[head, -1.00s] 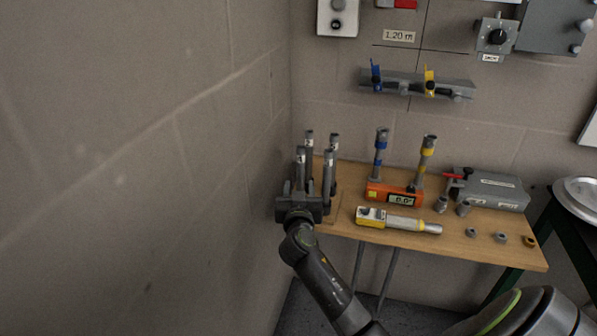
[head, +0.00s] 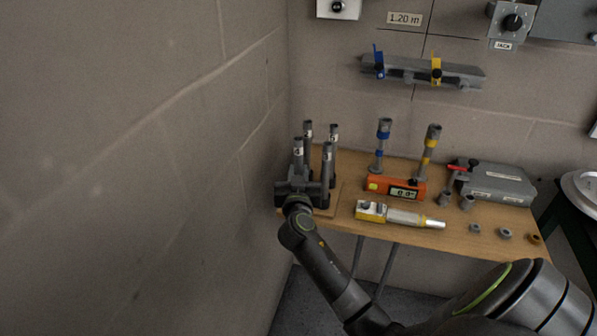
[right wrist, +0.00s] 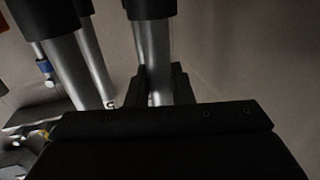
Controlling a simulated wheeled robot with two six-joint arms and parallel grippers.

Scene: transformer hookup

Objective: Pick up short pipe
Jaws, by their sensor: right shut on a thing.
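Several upright grey pipes with small labels stand in a rack at the left end of the wooden table, the front right one (head: 326,165) and a back one (head: 307,132) among them. My right gripper (right wrist: 160,88) is shut around the front left pipe (head: 298,152), which also shows between the fingers in the right wrist view (right wrist: 154,50). The gripper body (head: 297,188) is low against the rack in the head view and hides the pipe's lower part. The pipe is upright; I cannot tell whether it is clear of the rack. My left gripper is not in view.
On the table (head: 450,235) are an orange meter (head: 395,190) with blue-banded (head: 380,145) and yellow-banded (head: 429,150) pipes above it, a yellow-grey tool (head: 400,215), a grey case (head: 495,183) and small fittings. The wall is close on the left.

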